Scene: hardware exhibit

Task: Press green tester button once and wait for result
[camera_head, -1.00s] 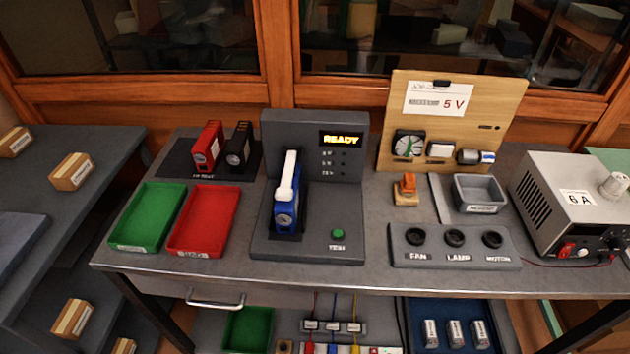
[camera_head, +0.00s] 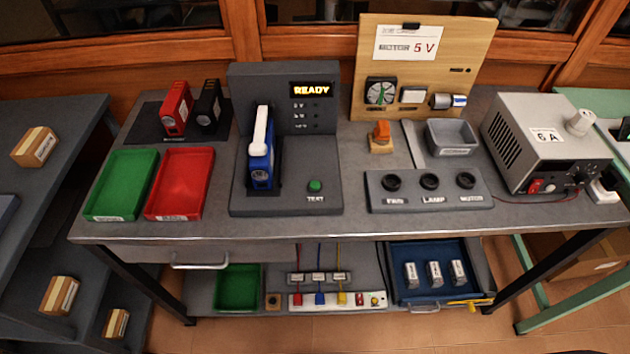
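The grey tester (camera_head: 325,160) stands on the workbench near the middle. Its lit display (camera_head: 312,90) reads "READY" in yellow, with small unlit-looking marks below it. The green button (camera_head: 315,186), labelled TEST, is on the front right of the tester's base. A blue device with a white top (camera_head: 261,165) stands upright in the tester's slot, left of the button. Neither of my grippers is in view, and nothing touches the button.
A green tray (camera_head: 121,184) and a red tray (camera_head: 180,183) lie left of the tester. A red device (camera_head: 176,108) and a black device stand behind them. A switch panel (camera_head: 428,190), a wooden board (camera_head: 421,68) and a power supply (camera_head: 545,140) are to the right.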

